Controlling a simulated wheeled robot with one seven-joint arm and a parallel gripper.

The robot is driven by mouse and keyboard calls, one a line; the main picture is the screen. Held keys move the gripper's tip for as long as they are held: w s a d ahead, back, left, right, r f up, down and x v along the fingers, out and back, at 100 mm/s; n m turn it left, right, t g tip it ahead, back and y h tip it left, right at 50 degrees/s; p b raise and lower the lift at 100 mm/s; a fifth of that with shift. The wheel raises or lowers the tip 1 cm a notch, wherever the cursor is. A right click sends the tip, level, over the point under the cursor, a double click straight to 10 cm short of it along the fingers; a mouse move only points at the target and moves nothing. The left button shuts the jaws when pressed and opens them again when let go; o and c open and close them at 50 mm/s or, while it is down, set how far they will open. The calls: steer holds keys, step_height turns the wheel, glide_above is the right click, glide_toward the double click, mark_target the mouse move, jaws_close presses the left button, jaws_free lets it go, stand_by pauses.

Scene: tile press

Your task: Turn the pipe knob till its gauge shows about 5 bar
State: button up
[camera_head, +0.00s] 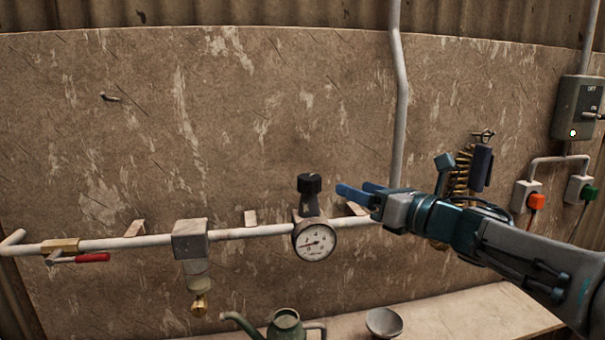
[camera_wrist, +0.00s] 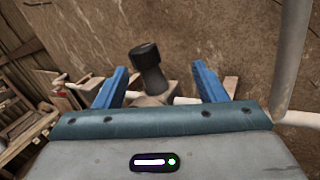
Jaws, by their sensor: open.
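The black pipe knob (camera_head: 309,184) stands upright on top of the regulator on the white pipe. Its round white gauge (camera_head: 315,242) hangs just below; the needle points to the lower left, but the numbers are too small to read. My gripper (camera_head: 354,191) has blue fingers and is to the right of the knob, apart from it, at about its height. In the wrist view the knob (camera_wrist: 146,58) shows ahead, between and beyond the two open fingers of my gripper (camera_wrist: 160,88). Nothing is held.
A red-handled valve (camera_head: 92,257) and a filter bowl (camera_head: 198,275) are on the pipe to the left. A vertical pipe (camera_head: 399,110) runs behind my gripper. A green watering can (camera_head: 285,328) and a bowl (camera_head: 383,321) stand below. A switch box (camera_head: 578,107) is far right.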

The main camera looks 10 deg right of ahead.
mark_target(303, 179)
steer(key=w+a+n+p, duration=0.1)
steer(key=w+a, duration=0.2)
steer(key=w+a+n+g+y+p, duration=0.1)
steer(key=w+a, duration=0.2)
steer(key=w+a+n+p, duration=0.1)
steer(key=w+a+n, duration=0.1)
steer(key=w+a, duration=0.1)
steer(key=shift+w+a+g+y+p, duration=0.15)
steer(key=shift+w+g+y+p, duration=0.1)
steer(key=shift+g+y+p, duration=0.15)
steer(key=c, duration=1)
